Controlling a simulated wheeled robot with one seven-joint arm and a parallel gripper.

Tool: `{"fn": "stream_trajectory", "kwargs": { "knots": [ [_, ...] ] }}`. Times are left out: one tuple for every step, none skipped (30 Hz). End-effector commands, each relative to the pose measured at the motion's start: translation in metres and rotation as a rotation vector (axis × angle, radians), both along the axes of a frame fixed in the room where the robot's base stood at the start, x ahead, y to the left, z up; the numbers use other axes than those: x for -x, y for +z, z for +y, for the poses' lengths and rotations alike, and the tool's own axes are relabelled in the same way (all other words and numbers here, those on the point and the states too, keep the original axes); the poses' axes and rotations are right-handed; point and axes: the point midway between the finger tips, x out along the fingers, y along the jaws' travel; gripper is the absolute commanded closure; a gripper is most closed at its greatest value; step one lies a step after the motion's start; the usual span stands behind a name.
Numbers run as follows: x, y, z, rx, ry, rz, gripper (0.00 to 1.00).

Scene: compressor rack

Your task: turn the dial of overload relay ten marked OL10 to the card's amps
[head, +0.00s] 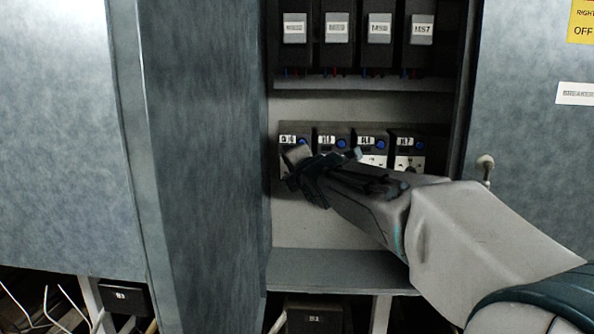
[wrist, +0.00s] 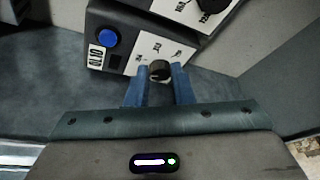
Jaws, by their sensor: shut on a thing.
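The overload relay marked OL10 (wrist: 124,46) fills the top of the wrist view, with a blue button and a white dial face with small scale marks. In the head view it is the leftmost relay (head: 288,139) of the lower row, its label blurred and its lower part hidden by my gripper. Its dark dial (wrist: 160,70) sits between the two blue fingers of my gripper (wrist: 159,80), which is shut on it. In the head view my gripper (head: 297,157) covers the dial. The numbers and pointer are too small to read surely. I cannot make out an amps card.
Neighbouring relays (head: 368,140) stand close on the right, partly behind my arm. Above is a shelf (head: 360,85) with several dark switch units. A grey cabinet door (head: 205,160) stands on the left. A toggle lever (head: 486,165) and signs (head: 576,93) are at the right.

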Motion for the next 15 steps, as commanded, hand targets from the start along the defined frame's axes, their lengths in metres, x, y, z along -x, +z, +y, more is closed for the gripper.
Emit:
{"fn": "stream_trajectory", "kwargs": {
  "knots": [
    [-0.0002,-0.0003,-0.0014,-0.016,-0.001,-0.001,1.00],
    [-0.0002,-0.0005,-0.0015,-0.026,-0.002,-0.001,1.00],
    [-0.0001,-0.0008,-0.0015,-0.038,-0.002,-0.001,1.00],
    [-0.0003,-0.0009,-0.0018,-0.047,-0.003,-0.002,1.00],
    [-0.0004,-0.0010,-0.0021,-0.054,-0.003,-0.002,1.00],
    [-0.0003,-0.0011,-0.0019,-0.064,-0.002,-0.003,1.00],
    [-0.0004,-0.0012,-0.0024,-0.071,-0.004,-0.003,1.00],
    [-0.0004,-0.0014,-0.0023,-0.078,-0.003,-0.003,1.00],
    [-0.0003,-0.0015,-0.0024,-0.086,-0.004,-0.003,1.00],
    [-0.0003,-0.0016,-0.0024,-0.091,-0.003,-0.004,1.00],
    [-0.0003,-0.0017,-0.0023,-0.099,-0.004,-0.003,1.00],
    [-0.0001,-0.0018,-0.0018,-0.106,-0.003,-0.005,1.00],
    [-0.0001,-0.0018,-0.0017,-0.111,-0.002,-0.005,1.00],
    [0.0001,-0.0018,-0.0011,-0.117,-0.001,-0.005,1.00],
    [0.0003,-0.0019,-0.0005,-0.125,0.000,-0.006,1.00]
  ]
}}
